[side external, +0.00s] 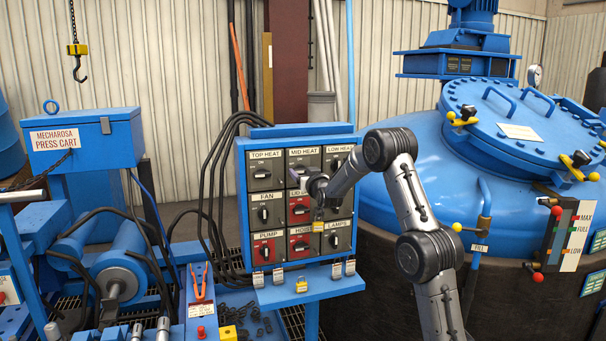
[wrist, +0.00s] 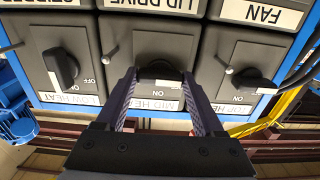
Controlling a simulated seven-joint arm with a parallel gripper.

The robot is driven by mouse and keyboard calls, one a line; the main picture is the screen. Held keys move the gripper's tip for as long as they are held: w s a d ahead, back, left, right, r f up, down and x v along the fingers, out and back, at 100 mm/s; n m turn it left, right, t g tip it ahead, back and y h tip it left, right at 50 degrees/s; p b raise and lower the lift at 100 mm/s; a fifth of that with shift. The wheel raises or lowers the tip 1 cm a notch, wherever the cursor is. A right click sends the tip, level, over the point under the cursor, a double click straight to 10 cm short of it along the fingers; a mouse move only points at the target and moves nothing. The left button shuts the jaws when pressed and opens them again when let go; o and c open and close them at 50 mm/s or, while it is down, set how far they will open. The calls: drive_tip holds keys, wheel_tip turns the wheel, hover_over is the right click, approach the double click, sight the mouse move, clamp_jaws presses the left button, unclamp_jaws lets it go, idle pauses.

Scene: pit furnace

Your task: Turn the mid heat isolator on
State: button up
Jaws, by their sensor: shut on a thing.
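The mid heat isolator (side external: 302,160) is a grey switch box in the top row of the blue panel, in the middle column. In the wrist view, which is upside down, its black knob (wrist: 160,73) sits between the fingers of my gripper (wrist: 162,80). My gripper is shut on this knob, one finger on each side. In the side view my gripper (side external: 298,175) reaches in from the right and hides most of the knob. The knob's exact angle is hard to tell; an "ON" mark shows near it in the wrist view.
The low heat isolator (wrist: 60,68) and top heat isolator (side external: 263,172) flank it closely. Lid drive (side external: 299,211), fan (side external: 265,211) and other switches sit below. Padlocks hang along the panel's lower edge. Black cables run down its left side; a blue vessel (side external: 420,200) stands at right.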

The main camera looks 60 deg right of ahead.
drive_tip(key=m, duration=0.8)
drive_tip(key=shift+m, duration=0.4)
drive_tip(key=m, duration=0.4)
drive_tip(key=shift+m, duration=2.5)
drive_tip(key=o, duration=1.4)
